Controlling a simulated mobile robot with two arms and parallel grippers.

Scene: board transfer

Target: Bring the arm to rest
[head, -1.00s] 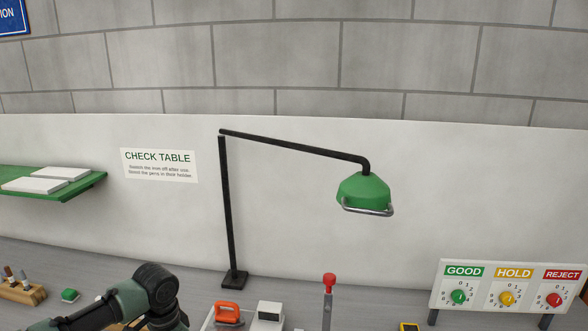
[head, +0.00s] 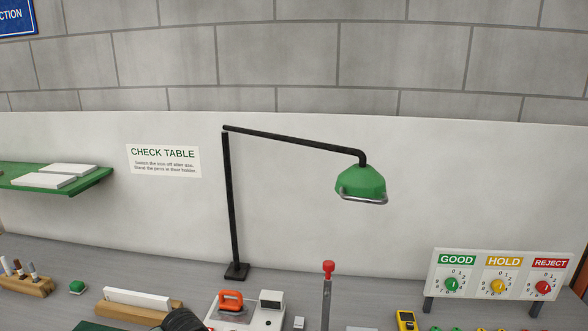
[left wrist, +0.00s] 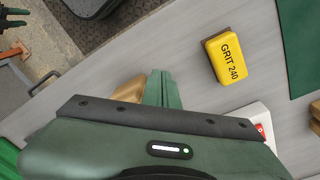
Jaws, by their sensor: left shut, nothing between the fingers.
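In the left wrist view my left gripper (left wrist: 158,88) shows its two green fingers closed together, with nothing between them. It is over the grey table top (left wrist: 185,65), close to the table's edge, with the floor beyond. In the head view only a dark rounded part of my left arm shows at the bottom edge; the left gripper is out of that picture. A dark green pronged shape at the upper left corner of the left wrist view looks like my right gripper (left wrist: 12,22). It is small and cut off, away from the table.
A yellow GRIT 240 block (left wrist: 226,60) lies near the left gripper, with a green mat (left wrist: 300,45) beyond. A lamp (head: 361,184), a red-topped post (head: 327,290), a tester box (head: 268,301), a pen holder (head: 28,286) and a dial board (head: 500,277) stand along the table's back.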

